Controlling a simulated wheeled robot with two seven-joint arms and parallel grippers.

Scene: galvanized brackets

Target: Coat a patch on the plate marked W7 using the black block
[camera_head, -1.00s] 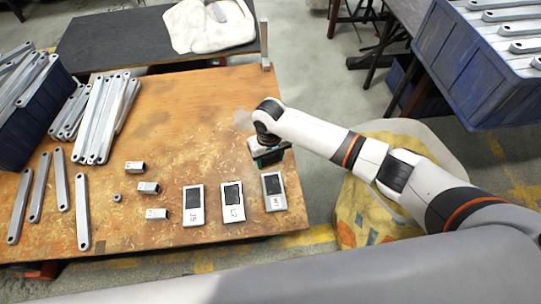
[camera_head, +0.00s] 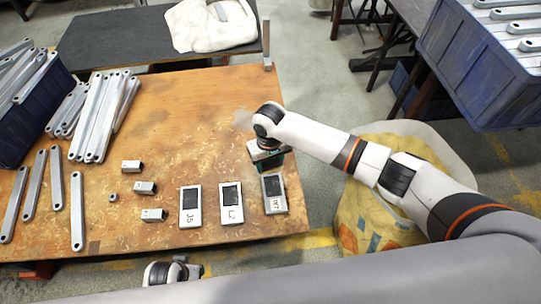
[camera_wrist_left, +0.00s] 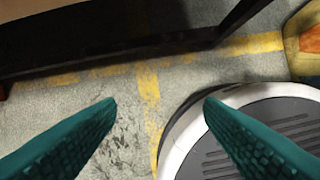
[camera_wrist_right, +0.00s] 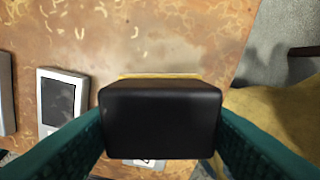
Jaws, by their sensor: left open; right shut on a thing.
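The plate marked W7 (camera_head: 283,205) is a light grey plate with a dark patch, lying at the table's right front. My right gripper (camera_head: 268,163) is over its far end. In the right wrist view the right gripper (camera_wrist_right: 160,125) is shut on the black block (camera_wrist_right: 160,122), which has a yellowish strip (camera_wrist_right: 165,76) along its far edge. The block hides most of W7; a bit of its marked end (camera_wrist_right: 150,162) shows below. I cannot tell whether block and plate touch. My left gripper (camera_wrist_left: 160,105) is open and empty, over the floor near the table edge.
Plates L2 (camera_head: 232,212) and J5 (camera_head: 190,216) lie left of W7. Several small metal tubes (camera_head: 145,188) and long bars (camera_head: 77,210) lie farther left, by a blue crate (camera_head: 28,130). The table's middle is clear.

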